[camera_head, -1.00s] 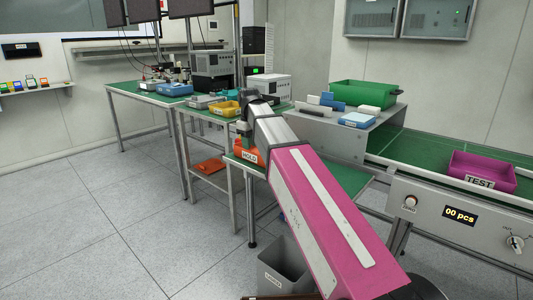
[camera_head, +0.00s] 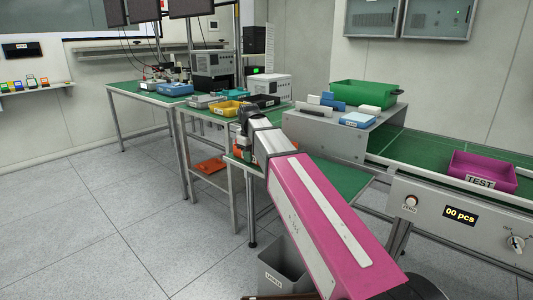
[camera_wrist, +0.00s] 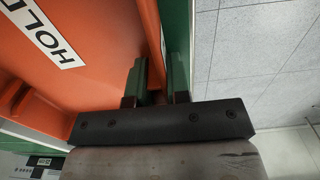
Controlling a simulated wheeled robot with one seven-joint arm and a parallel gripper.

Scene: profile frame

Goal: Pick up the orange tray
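The orange tray (camera_wrist: 90,45) with a white HOLD label fills the upper left of the wrist view. In the head view only a small part of the tray (camera_head: 239,153) shows on the green tabletop, behind my arm. My gripper (camera_wrist: 157,75) is at the tray's right-hand wall in the wrist view. Its two green fingers stand on either side of that wall. I cannot tell whether both fingers press on it. In the head view my gripper (camera_head: 241,140) points down at the tray and hides most of it.
Another flat orange piece (camera_head: 210,165) lies on a lower shelf. A yellow tray (camera_head: 226,108) and a black tray (camera_head: 263,101) stand behind. A grey metal box (camera_head: 322,137) is to the right, beside the conveyor with a magenta TEST tray (camera_head: 483,170). A grey bin (camera_head: 283,268) stands below.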

